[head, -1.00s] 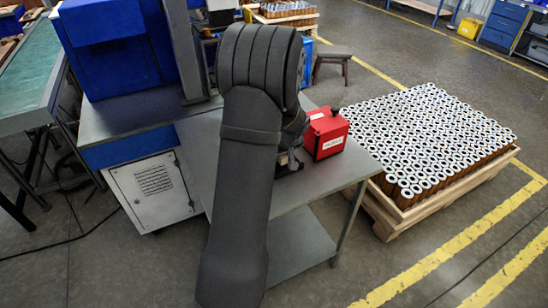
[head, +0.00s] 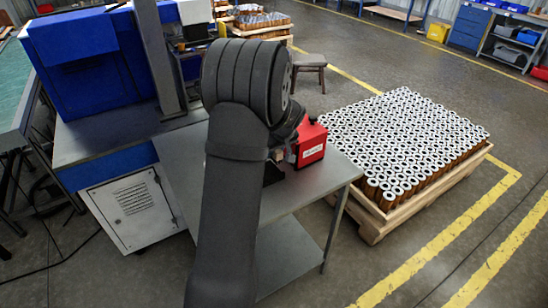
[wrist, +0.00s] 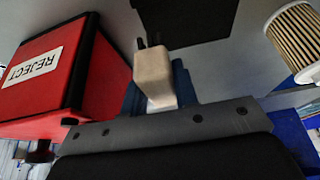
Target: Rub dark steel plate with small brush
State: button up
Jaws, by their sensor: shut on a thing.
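A pale wooden block, which I take for the small brush (wrist: 153,78), is in my gripper (wrist: 148,42) in the wrist view. Two small dark tips show at its far end; its bristles cannot be made out. The dark steel plate (wrist: 185,20) is at the top of the wrist view, just past the brush. I cannot tell whether they touch. In the head view a dark edge of the plate (head: 272,174) shows on the table beside my wrist. My arm hides most of it, and the brush too.
A red REJECT box (wrist: 60,80) stands close beside the gripper on the grey table (head: 310,182). It also shows in the head view (head: 312,144). A filter cartridge (wrist: 296,40) is at the wrist view's right. A pallet crate (head: 385,225) of cartridges stands right.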

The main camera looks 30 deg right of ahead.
jog(key=shift+r, duration=1.85)
